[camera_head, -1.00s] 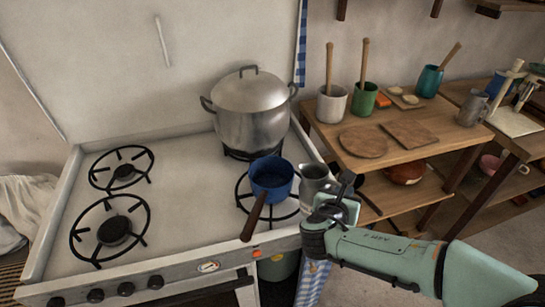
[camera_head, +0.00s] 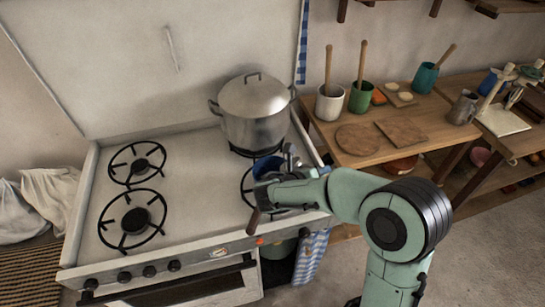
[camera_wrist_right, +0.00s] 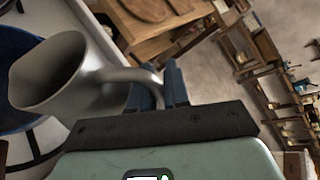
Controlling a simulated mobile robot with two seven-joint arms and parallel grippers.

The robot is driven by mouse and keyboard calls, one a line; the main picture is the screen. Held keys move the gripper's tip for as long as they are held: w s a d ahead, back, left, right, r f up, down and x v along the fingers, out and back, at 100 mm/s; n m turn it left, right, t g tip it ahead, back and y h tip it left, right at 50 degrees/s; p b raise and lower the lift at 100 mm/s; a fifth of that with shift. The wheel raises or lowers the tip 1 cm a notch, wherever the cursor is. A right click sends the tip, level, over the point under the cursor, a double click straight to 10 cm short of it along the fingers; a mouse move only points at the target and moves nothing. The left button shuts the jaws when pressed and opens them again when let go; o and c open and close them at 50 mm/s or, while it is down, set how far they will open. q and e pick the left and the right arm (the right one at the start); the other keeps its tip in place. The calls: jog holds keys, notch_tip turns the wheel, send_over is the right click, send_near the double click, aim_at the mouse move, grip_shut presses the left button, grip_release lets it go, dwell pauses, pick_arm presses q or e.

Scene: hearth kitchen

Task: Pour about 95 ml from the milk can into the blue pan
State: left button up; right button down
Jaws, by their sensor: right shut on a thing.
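The grey metal milk can (camera_wrist_right: 48,75) shows in the wrist view, with its open mouth towards the blue pan (camera_wrist_right: 14,45). My right gripper (camera_wrist_right: 155,92) is shut on the can's handle, its two dark blue fingers on either side. The can looks tilted over or beside the pan; no milk stream can be made out. In the head view the blue pan (camera_head: 268,168) sits on the right front burner, its brown handle towards the stove's front. My right gripper (camera_head: 287,178) and wrist hide much of the pan and most of the can. My left gripper is out of view.
A large lidded pot (camera_head: 254,110) stands on the burner behind the pan. The two left burners (camera_head: 137,220) are empty. A wooden side table (camera_head: 370,145) with cups, boards and utensils stands right of the stove.

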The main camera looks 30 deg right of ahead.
jog(key=r+p, duration=0.1)
jog(key=w+r+n+p, duration=0.1)
jog(key=shift+w+a+r+g+h, duration=0.2)
jog(key=shift+r+g+h, duration=0.1)
jog(key=shift+r+g, duration=0.1)
jog(key=p, duration=0.1)
jog(key=r+n+p, duration=0.1)
jog(key=p, duration=0.1)
jog(key=shift+w+a+r+g, duration=0.1)
jog(key=shift+w+a+g, duration=0.05)
jog(key=shift+w+g, duration=0.2)
jog(key=shift+w+h, duration=0.2)
jog(key=shift+h, duration=0.1)
jog(key=shift+f+n, duration=0.2)
jog(key=shift+n, duration=0.1)
jog(key=shift+s+a+r, duration=0.1)
jog(key=shift+s, duration=0.1)
jog(key=shift+s+r+g, duration=0.15)
jog(key=shift+r+g, duration=0.1)
jog(key=shift+r, duration=0.1)
jog(key=shift+w+a+r+n, duration=0.1)
jog(key=shift+w+r+n, duration=0.15)
jog(key=shift+w, duration=0.45)
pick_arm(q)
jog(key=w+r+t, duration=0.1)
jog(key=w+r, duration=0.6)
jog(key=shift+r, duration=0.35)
pick_arm(e)
jog(key=shift+s, duration=0.2)
